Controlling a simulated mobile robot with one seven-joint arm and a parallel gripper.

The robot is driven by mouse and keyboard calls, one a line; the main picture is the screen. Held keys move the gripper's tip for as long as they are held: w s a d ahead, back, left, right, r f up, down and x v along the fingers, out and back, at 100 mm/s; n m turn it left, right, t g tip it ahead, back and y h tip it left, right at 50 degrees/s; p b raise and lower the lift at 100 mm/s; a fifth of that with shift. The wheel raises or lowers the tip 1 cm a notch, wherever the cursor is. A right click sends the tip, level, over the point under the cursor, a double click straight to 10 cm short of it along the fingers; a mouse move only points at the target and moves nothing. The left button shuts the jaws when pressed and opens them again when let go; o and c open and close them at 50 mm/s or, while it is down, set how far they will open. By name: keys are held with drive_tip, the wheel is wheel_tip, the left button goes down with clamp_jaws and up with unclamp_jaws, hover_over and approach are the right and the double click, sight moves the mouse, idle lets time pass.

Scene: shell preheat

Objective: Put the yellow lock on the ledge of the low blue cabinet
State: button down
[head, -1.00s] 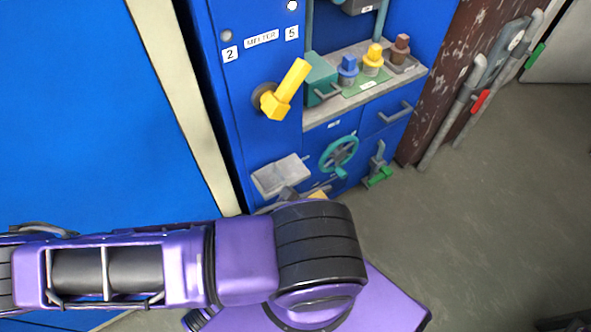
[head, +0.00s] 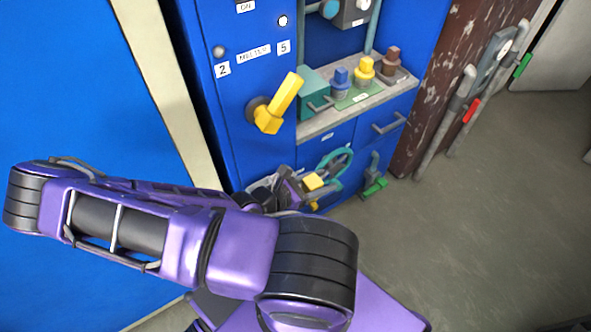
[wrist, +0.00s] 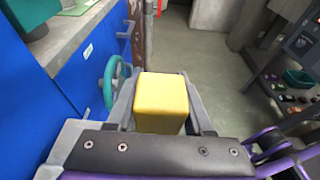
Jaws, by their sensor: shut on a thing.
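The yellow lock (head: 313,181) is a yellow block held between the fingers of my gripper (head: 305,186). In the wrist view the lock (wrist: 162,95) sits between the two grey fingers of my gripper (wrist: 160,108), which is shut on it. It is in the air in front of the lower blue cabinet front (head: 325,148). A grey ledge (head: 322,124) runs along the top of that low part, above the held lock in the head view.
Blue, yellow (head: 364,68) and brown plugs and a teal box (head: 314,92) stand on the ledge. A teal handwheel (head: 334,168) is just behind the lock. A large yellow handle (head: 278,104) juts out on the left. Floor at right is clear.

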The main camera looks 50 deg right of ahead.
drive_tip(key=w+d, duration=0.3)
drive_tip(key=w, duration=0.7)
drive_tip(key=shift+w+a+f+b, duration=0.1)
drive_tip(key=shift+w+f+b, duration=0.2)
drive_tip(key=shift+f, duration=0.85)
drive_tip(key=shift+w+f+b, duration=0.15)
drive_tip(key=shift+f+b, duration=0.2)
drive_tip(key=shift+f, duration=0.8)
drive_tip(key=shift+w+a+f+b, duration=0.1)
drive_tip(key=shift+w+f+b, duration=0.2)
drive_tip(key=shift+f, duration=0.85)
drive_tip(key=shift+f, duration=0.15)
drive_tip(key=shift+c, duration=1.4)
unclamp_jaws()
